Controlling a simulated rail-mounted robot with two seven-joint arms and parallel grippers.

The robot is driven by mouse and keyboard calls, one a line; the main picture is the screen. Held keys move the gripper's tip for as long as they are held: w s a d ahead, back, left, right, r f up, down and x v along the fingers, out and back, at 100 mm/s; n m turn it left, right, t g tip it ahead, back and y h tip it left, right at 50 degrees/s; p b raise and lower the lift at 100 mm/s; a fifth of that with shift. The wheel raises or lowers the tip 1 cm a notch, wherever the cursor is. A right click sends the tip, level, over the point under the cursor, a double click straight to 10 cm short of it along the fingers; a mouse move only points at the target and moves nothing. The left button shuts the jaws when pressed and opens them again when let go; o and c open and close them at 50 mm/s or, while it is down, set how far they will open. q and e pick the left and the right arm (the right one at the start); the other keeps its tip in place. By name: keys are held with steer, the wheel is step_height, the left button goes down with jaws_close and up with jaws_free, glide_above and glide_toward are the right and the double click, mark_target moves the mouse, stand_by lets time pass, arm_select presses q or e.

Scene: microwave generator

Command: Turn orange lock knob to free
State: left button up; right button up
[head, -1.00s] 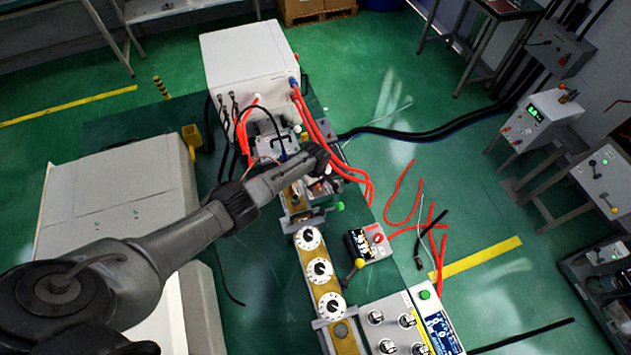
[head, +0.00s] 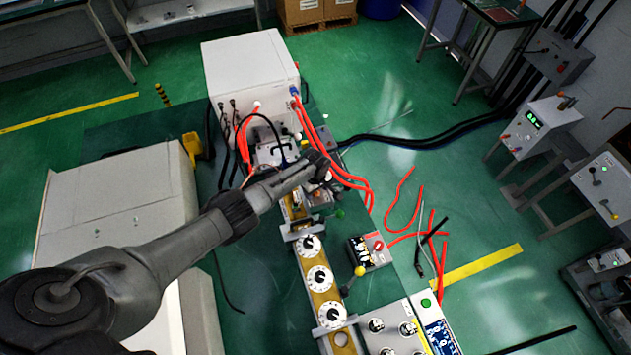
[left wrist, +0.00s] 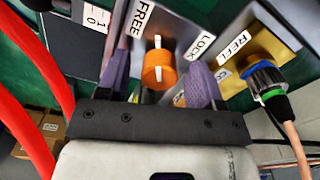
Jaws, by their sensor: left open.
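The orange lock knob (left wrist: 160,70) is in the middle of the left wrist view, on a panel with a FREE label (left wrist: 143,18) at its upper left and a LOCK label (left wrist: 203,46) at its right. A white mark stands upright on the knob's upper side, between the two labels. My left gripper (left wrist: 163,82) is open, with one purple finger on each side of the knob; I cannot tell whether they touch it. In the head view my left gripper (head: 318,163) is over the bench equipment and the knob cannot be made out. My right gripper is not in view.
A REFL-labelled connector (left wrist: 268,82) with a cable is close right of the knob. Red hoses (left wrist: 30,110) run on the left. In the head view, a white cabinet (head: 250,65) stands behind, and a waveguide with white dials (head: 319,279) lies in front.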

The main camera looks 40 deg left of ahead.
arm_select(q)
step_height(320, 180, up, 13)
steer(key=p, duration=0.2)
steer(key=shift+r+p, duration=0.2)
steer(key=shift+p, duration=0.1)
stand_by(0.5)
